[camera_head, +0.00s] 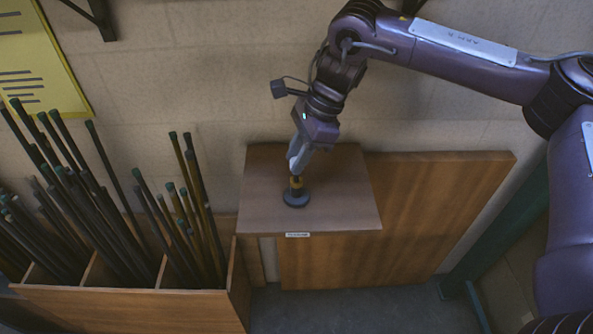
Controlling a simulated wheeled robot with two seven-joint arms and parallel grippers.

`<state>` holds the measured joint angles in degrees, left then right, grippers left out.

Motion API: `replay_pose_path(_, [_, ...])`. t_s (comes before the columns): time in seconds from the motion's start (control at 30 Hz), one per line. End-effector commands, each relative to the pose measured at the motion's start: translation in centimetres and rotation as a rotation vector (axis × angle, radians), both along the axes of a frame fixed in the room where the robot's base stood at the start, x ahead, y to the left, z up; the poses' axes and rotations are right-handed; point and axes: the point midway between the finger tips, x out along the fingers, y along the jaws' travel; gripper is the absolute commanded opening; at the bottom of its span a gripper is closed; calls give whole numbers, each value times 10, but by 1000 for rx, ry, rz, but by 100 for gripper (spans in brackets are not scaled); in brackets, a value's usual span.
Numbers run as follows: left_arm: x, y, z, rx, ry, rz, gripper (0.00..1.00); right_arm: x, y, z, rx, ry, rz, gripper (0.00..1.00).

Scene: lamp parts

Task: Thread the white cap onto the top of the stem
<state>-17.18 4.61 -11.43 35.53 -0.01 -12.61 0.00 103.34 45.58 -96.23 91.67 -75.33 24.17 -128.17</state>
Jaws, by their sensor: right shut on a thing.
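A short stem with a brassy brown upper part (296,184) stands upright on a dark round base (296,198) on the wooden tabletop (345,205). My right gripper (297,171) points down directly over the stem, its fingertips at the stem's top. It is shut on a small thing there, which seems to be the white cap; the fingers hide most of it. I cannot tell whether the cap is seated or how far it is turned. My left gripper is not in view.
A divided wooden bin (130,306) with several dark green-tipped rods stands to the left. A wooden panel (440,205) stands behind and right of the tabletop, against a block wall (220,80). The tabletop around the base is clear.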

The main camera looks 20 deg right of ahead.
Motion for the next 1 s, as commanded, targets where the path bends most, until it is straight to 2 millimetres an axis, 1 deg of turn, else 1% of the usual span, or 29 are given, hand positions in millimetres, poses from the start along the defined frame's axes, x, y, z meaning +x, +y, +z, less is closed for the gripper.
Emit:
replay_pose_path(0.87, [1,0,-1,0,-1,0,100,0,-1,-7,-1,2,-1,4])
replay_pose_path(0.9, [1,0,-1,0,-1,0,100,0,-1,-7,-2,2,-1,21])
replay_pose_path(1.0, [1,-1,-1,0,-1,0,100,0,-1,-7,-2,2,-1,8])
